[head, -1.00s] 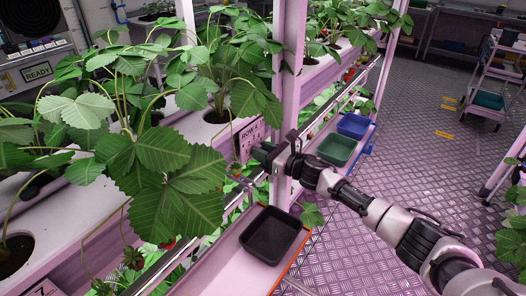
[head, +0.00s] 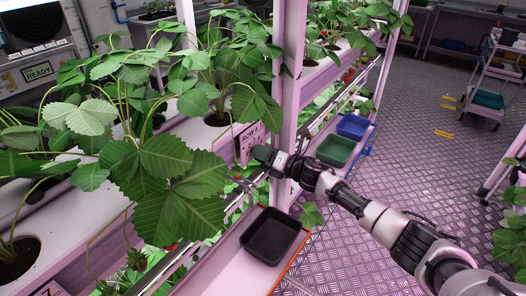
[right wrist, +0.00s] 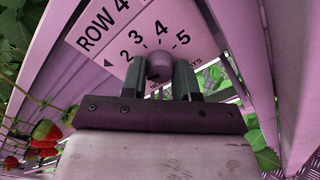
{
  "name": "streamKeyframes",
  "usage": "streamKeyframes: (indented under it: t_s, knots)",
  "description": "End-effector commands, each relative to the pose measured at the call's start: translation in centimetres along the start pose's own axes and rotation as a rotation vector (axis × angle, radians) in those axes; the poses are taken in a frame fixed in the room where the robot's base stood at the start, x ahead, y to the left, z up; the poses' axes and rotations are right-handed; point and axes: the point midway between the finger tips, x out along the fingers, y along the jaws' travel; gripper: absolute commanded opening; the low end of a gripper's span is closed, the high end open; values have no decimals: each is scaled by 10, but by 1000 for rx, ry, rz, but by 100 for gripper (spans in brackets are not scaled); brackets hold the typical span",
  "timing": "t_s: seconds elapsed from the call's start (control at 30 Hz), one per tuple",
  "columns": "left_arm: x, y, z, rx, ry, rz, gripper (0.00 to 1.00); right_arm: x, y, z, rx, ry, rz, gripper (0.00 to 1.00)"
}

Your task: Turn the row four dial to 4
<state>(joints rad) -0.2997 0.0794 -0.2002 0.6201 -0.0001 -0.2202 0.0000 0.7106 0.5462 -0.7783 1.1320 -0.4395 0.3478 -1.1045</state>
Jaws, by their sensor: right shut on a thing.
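The row four dial plate (head: 249,138) is on the pink rack post side in the head view. In the right wrist view the plate (right wrist: 122,35) reads "ROW 4" with the numbers 2, 3, 4 and 5 in an arc. The round dial knob (right wrist: 160,64) sits below the 4, between the two dark fingers of my right gripper (right wrist: 160,75). The right gripper (head: 261,155) is shut on the knob. The fingers hide part of the knob, and I cannot tell where its pointer stands. My left gripper is not in view.
Strawberry leaves (head: 165,185) crowd the left front. A black tray (head: 270,236) lies on the low shelf below my right arm, with a green tray (head: 336,150) and a blue tray (head: 354,126) farther back. A pink post (head: 290,90) stands beside the gripper. The aisle floor (head: 420,150) is clear.

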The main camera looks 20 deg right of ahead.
Motion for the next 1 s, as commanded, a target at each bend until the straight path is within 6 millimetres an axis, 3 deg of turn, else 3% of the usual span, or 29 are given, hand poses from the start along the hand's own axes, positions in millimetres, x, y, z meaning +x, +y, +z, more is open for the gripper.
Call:
streamKeyframes:
  t_s: [1.0]
  knots:
    - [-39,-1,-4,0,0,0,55,0,1,2,966,-2,-1,6]
